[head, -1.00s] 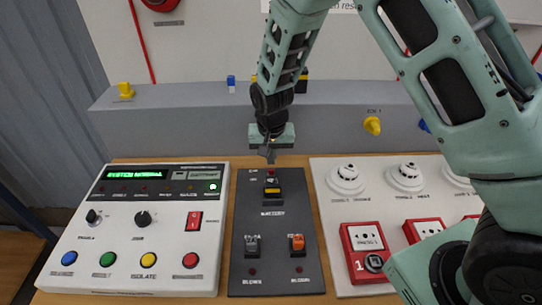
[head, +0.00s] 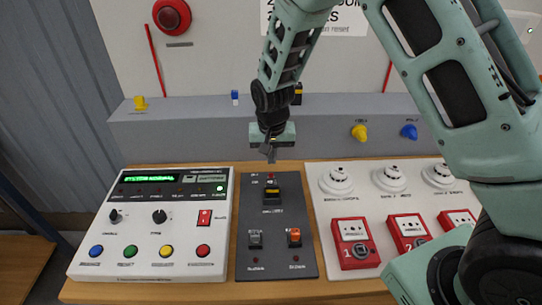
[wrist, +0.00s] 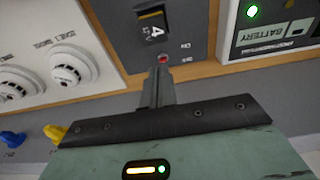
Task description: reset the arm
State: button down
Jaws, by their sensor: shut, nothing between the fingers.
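My gripper (head: 270,155) hangs over the back edge of the desk, near the top of the dark switch panel (head: 262,230). Its fingers are shut and empty; they also show in the wrist view (wrist: 159,76). A small red lamp (wrist: 163,59) shows just beyond the fingertips there. Below the lamp in the head view is a black switch with a yellow band (head: 272,193). Further down are a grey switch (head: 255,239) and an orange switch (head: 294,237). I cannot tell from the picture whether the fingertips touch anything.
A white control panel (head: 215,264) with a green-lit display stands left. A white board (head: 320,205) right carries round detectors (head: 337,181) and red call points (head: 353,243). A grey ledge (head: 190,130) with yellow and blue knobs runs behind. My arm covers the right side.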

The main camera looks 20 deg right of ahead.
jog(key=s+a+r+n+y+b, duration=0.1)
jog(key=s+a+r+n, duration=0.15)
jog(key=s, duration=0.35)
jog(key=s+a+r+n+g+b, duration=0.1)
jog(key=s+a+r+n, duration=0.15)
jog(key=s, duration=0.25)
jog(key=s+a+r+n+y+b, duration=0.1)
jog(key=s+a+r, duration=0.25)
jog(key=s, duration=0.25)
jog(key=s+d+r+n+h+b, duration=0.1)
jog(key=s+n, duration=0.4)
jog(key=s, duration=0.9)
jog(key=shift+d+r+g+b, duration=0.15)
jog(key=shift+r+g+b, duration=0.15)
jog(key=shift+r+b, duration=0.15)
jog(key=shift+d, duration=0.1)
